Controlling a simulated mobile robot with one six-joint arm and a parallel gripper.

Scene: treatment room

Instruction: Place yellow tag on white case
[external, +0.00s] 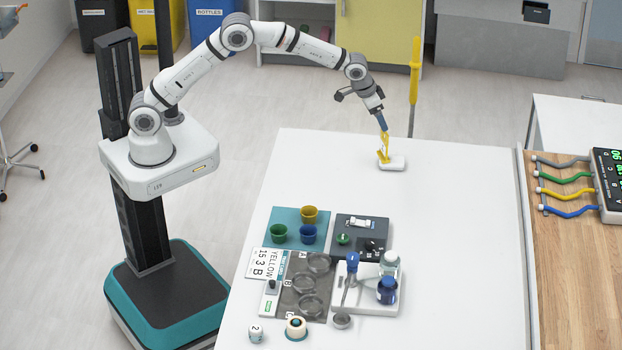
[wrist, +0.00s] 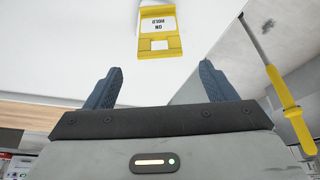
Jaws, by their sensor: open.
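The white case (external: 398,164) lies on the white table near its far edge. The yellow tag (external: 384,148) is at the case, under my gripper, with its lower end against the case top. In the wrist view the yellow tag (wrist: 158,43) shows a white label with dark print, beyond my fingertips and between their lines. My gripper (wrist: 158,72) has its two blue fingers wide apart with nothing between them. In the external view my gripper (external: 382,122) points down just above the tag.
A tall yellow-handled rod (external: 414,75) stands close behind and right of the case; it also shows in the wrist view (wrist: 284,90). Cups, dishes, bottles and a white tray (external: 372,303) fill the table's near part. The table right of the case is clear.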

